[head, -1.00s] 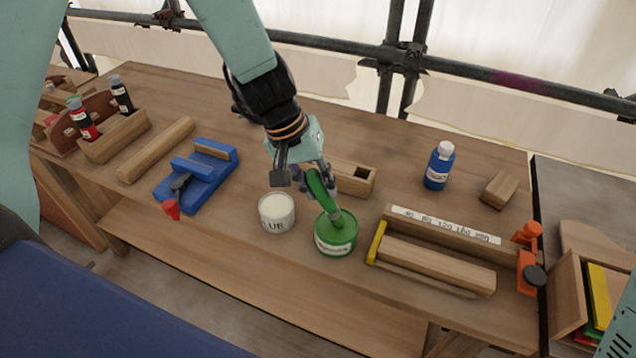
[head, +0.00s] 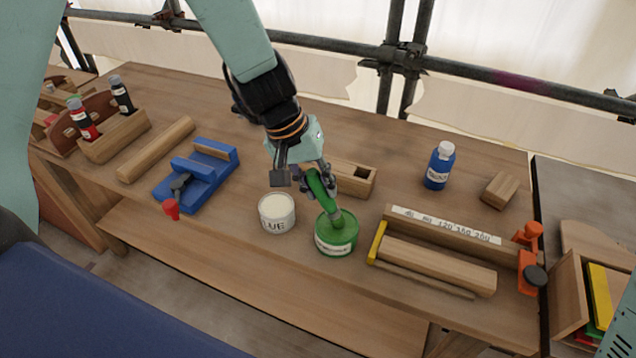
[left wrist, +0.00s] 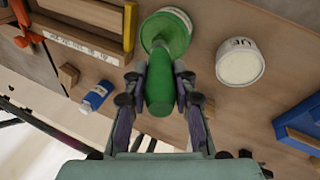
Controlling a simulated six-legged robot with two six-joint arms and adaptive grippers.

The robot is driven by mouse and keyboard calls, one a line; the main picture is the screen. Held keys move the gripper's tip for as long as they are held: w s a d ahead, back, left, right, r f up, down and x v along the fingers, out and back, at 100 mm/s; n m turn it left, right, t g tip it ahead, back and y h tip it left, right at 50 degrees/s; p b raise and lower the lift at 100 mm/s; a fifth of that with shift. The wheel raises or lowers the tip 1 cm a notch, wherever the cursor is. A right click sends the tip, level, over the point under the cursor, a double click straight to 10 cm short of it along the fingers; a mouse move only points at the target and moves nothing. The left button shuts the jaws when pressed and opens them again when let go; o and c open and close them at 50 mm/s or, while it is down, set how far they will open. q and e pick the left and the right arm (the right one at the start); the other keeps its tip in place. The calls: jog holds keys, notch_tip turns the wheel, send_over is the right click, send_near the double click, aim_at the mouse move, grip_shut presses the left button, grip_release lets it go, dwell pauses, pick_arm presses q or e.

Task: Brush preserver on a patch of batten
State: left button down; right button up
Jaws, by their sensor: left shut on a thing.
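My left gripper (head: 318,182) is shut on the green handle of a brush (head: 322,192). The brush leans with its lower end in the open top of a green tin (head: 337,246); its bristles are hidden in the tin. In the left wrist view the brush handle (left wrist: 160,85) lies between the two fingers, and the green tin (left wrist: 178,32) is just beyond it. A wooden batten (head: 437,264) lies at the right of the bench, between a yellow end piece (head: 376,243) and an orange clamp (head: 527,272). My right gripper is not in view.
A white glue tin (head: 277,213) stands close left of the green tin. A labelled wooden rail (head: 446,229) runs behind the batten. A blue bottle (head: 439,166), a small wood block (head: 500,190) and a blue vise-like tool (head: 197,175) stand on the bench (head: 275,150).

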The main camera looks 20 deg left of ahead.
aim_at(318, 169)
pick_arm(q)
jog(key=shift+s, duration=0.1)
jog(key=shift+r+p, duration=3)
jog(key=shift+r, duration=0.5)
jog(key=shift+f, duration=0.1)
